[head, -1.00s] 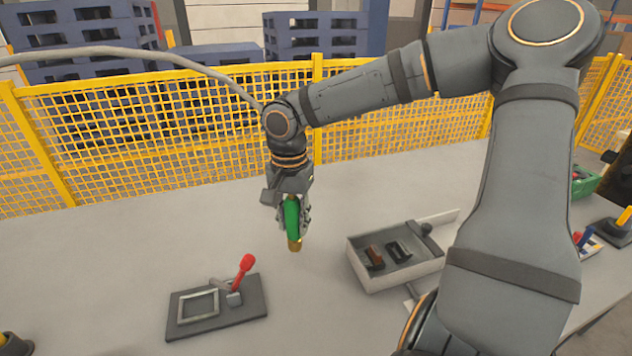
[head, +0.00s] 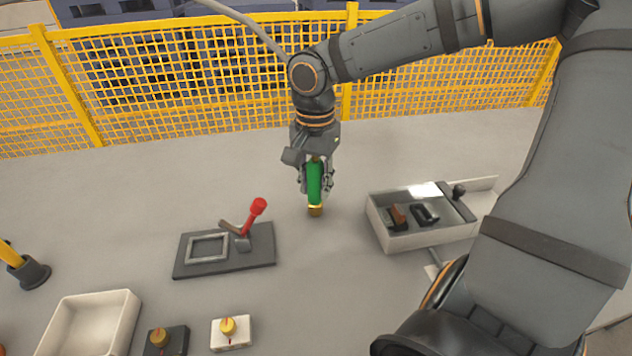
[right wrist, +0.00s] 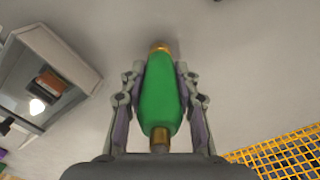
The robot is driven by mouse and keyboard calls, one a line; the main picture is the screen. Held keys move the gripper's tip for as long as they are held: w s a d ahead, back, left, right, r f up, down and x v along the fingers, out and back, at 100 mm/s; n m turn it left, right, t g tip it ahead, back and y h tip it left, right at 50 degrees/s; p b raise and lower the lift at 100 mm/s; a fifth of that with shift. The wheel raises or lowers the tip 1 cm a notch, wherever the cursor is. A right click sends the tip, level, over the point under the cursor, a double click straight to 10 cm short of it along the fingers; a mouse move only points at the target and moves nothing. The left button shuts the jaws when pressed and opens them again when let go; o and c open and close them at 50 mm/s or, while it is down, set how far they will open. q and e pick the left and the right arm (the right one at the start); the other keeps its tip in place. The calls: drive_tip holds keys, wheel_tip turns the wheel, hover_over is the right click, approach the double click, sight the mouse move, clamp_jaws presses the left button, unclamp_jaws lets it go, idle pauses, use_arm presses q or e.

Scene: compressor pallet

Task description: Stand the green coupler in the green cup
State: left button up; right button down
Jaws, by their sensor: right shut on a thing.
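The green coupler (head: 315,184) has a green body with brass ends. My right gripper (head: 316,180) is shut on it and holds it upright, brass end down, in the head view. The right wrist view shows the coupler (right wrist: 159,95) between both fingers of the right gripper (right wrist: 159,90). Whether its lower end touches the table is hard to tell. I cannot make out a green cup in the current frames. My left gripper is not in view.
A grey plate with a red-handled lever (head: 225,262) lies left of the coupler. A white tray (head: 62,326) and two small knob blocks (head: 231,346) are near the front. A yellow mesh fence (head: 200,80) runs behind the table.

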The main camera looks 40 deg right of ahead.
sight(315, 160)
drive_tip(key=c, duration=1)
unclamp_jaws()
drive_tip(key=shift+f, duration=0.1)
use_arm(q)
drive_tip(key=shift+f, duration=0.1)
use_arm(e)
drive_tip(key=shift+r, duration=0.2)
wheel_tip(315, 160, up, 10)
drive_tip(key=p, duration=0.4)
drive_tip(key=shift+f, duration=0.15)
drive_tip(key=shift+r+p, duration=0.75)
drive_tip(key=shift+r, duration=0.35)
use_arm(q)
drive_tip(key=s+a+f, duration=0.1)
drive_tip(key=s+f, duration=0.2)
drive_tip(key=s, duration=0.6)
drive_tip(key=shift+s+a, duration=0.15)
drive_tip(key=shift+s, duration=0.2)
